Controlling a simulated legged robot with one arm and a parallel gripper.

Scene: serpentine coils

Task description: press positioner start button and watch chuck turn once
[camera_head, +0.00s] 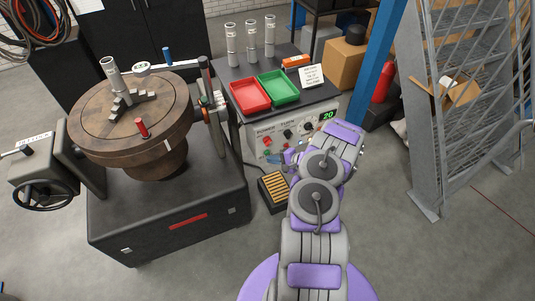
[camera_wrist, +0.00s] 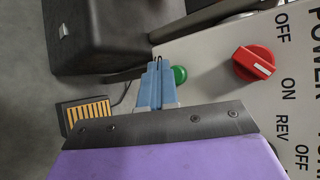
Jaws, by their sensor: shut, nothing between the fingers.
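The positioner's round brown chuck (camera_head: 130,110) sits at the left, with a stepped block and a metal cylinder (camera_head: 111,72) on it. The control box (camera_head: 262,135) stands right of it, labelled POWER and TURN. A green button (camera_wrist: 180,74) shows in the wrist view beside the red power knob (camera_wrist: 254,62). My gripper (camera_wrist: 158,66) is shut and empty, its blue tips just left of the green button. I cannot tell whether they touch the panel. In the head view my gripper (camera_head: 288,157) is at the box's front, partly hidden by my purple arm.
A foot pedal (camera_head: 273,188) lies on the floor below the box. Red (camera_head: 249,94) and green (camera_head: 278,88) trays and several cylinders stand on top of the box. A blue post (camera_head: 377,65) and grey metal steps (camera_head: 450,110) are at the right. Floor at the lower right is clear.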

